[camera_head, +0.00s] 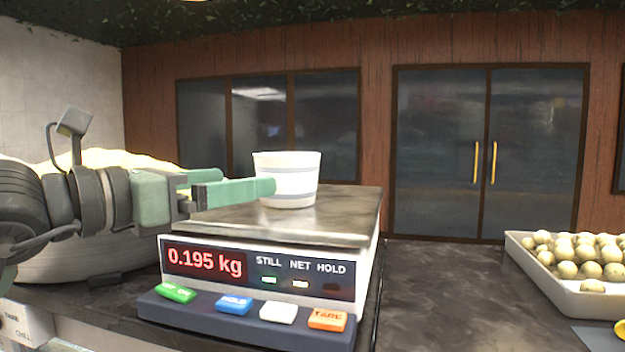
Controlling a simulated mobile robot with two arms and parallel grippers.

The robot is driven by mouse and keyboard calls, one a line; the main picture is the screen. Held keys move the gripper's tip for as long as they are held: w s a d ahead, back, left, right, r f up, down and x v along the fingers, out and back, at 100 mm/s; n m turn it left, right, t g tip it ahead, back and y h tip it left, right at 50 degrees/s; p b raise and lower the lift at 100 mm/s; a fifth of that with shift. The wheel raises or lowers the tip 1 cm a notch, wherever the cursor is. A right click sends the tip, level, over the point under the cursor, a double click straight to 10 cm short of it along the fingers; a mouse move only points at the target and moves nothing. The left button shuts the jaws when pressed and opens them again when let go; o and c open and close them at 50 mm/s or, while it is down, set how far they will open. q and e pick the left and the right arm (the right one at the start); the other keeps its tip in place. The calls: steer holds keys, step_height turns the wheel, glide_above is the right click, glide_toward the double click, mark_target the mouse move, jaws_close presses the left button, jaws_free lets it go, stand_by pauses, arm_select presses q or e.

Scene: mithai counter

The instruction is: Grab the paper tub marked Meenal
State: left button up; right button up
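A white paper tub (287,180) with pale grey bands stands upright on the steel pan of the scale (340,215). I can read no name on the side facing me. My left gripper (247,181) comes in from the left, level with the tub. Its two green fingers are apart with nothing seen between them. The nearer fingertip overlaps the tub's lower left side in the picture; I cannot tell whether it touches. The farther fingertip ends left of the tub. My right gripper is not in view.
The scale display (205,262) reads 0.195 kg, above several coloured buttons. A large pale rounded vessel (90,255) is behind my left arm. A white tray (545,275) of round pale sweets is at the right. Dark counter (440,290) between scale and tray is clear.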

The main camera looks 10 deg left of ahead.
mark_target(288, 174)
arm_select(q)
steer(key=p+x, duration=0.2)
steer(key=x, duration=0.3)
steer(key=shift+r, duration=0.2)
steer(key=shift+w+d+f, duration=0.1)
steer(key=shift+w+d, duration=0.1)
steer(key=shift+w, duration=0.1)
steer(key=shift+w+d, duration=0.15)
steer(key=shift+w, duration=0.15)
steer(key=p+x, duration=0.2)
steer(key=x, duration=0.2)
steer(key=shift+w+p, duration=0.25)
steer(key=shift+p, duration=0.15)
steer(key=shift+w+d+f, duration=0.1)
steer(key=shift+w+f, duration=0.05)
steer(key=shift+w, duration=0.1)
steer(key=shift+s, duration=0.1)
steer(key=shift+c, duration=1.2)
steer(key=c, duration=1.1)
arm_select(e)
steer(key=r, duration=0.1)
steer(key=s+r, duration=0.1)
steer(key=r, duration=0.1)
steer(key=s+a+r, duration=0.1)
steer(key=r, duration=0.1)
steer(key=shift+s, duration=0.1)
